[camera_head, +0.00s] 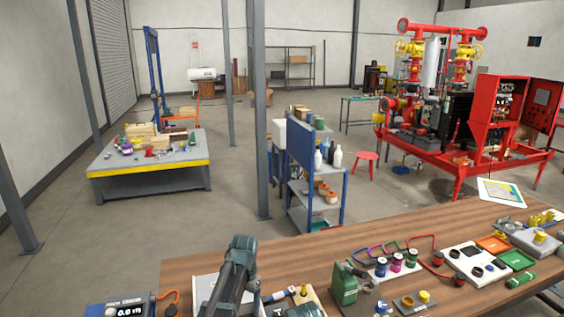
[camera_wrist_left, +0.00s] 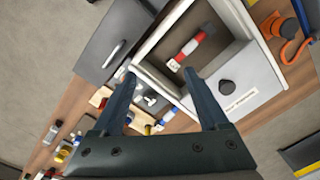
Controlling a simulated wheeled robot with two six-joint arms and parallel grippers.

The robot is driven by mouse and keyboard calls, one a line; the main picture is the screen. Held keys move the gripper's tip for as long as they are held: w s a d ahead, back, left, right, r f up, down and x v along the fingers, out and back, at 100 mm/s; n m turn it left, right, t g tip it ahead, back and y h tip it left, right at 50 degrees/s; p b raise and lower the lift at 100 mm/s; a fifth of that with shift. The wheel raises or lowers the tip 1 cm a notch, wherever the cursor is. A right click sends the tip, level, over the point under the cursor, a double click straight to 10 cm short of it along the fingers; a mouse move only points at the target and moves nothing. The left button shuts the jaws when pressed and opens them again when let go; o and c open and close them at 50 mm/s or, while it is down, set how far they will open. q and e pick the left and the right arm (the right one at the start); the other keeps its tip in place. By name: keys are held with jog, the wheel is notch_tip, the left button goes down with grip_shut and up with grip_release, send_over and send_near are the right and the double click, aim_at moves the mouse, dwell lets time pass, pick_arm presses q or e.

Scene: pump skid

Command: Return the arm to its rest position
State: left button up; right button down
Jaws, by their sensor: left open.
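My left arm (camera_head: 232,278) reaches over the near left part of the wooden workbench (camera_head: 330,257) in the head view. In the left wrist view my left gripper (camera_wrist_left: 160,77) has its two dark fingers spread apart with nothing held between them.
A meter (camera_head: 122,309) stands at the bench's left end. A green device (camera_head: 344,284), spools (camera_head: 396,263) and a white plate (camera_head: 474,261) crowd the bench to the right. A grey case with a handle (camera_wrist_left: 115,50) lies beside the tray. A grey post (camera_head: 260,120) rises beyond the bench.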

pick_arm(q)
jog(key=s+d+f+b, duration=0.2)
jog(key=s+d+f, duration=0.1)
jog(key=s, duration=0.8)
jog(key=s+d+f+n+b, duration=0.1)
jog(key=s+d+f+b, duration=0.1)
jog(key=s, duration=1)
jog(key=shift+d+f+y+b, duration=0.4)
jog(key=shift+d+f, duration=0.1)
jog(key=shift+d, duration=0.1)
